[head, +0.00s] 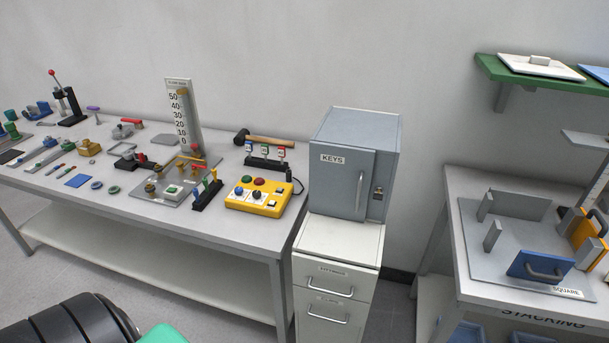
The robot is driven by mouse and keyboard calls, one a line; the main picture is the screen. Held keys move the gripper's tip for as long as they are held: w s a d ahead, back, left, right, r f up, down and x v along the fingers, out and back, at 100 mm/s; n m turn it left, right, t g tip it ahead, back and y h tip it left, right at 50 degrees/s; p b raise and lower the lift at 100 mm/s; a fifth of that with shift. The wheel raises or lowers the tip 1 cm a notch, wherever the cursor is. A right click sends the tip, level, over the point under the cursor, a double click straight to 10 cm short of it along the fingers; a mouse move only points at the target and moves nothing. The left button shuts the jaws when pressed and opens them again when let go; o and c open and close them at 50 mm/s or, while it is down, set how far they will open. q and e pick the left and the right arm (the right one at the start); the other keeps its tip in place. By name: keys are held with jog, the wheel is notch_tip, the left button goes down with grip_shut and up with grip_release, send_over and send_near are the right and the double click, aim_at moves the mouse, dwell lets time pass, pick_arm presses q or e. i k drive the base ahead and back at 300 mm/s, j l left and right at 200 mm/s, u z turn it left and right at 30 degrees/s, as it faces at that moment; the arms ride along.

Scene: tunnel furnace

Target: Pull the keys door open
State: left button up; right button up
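The grey keys cabinet (385,150) stands on a white drawer unit, between the long workbench and the right table. Its front door (335,185) bears a KEYS label (332,158) and looks shut. A vertical bar handle (361,191) sits near the door's right edge. A small lock or latch (377,193) is just right of the handle. Neither of my grippers is seen for sure in the head view, and nothing touches the handle.
The white drawer unit (338,240) has two bar-handled drawers. Left, the workbench (235,225) carries a yellow button box (259,196), a hammer (268,139) and several tools. Right, a table holds a blue handled block (540,268). A green shelf (490,68) hangs above it.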

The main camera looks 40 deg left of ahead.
aim_at(340, 176)
jog(key=u, duration=0.9)
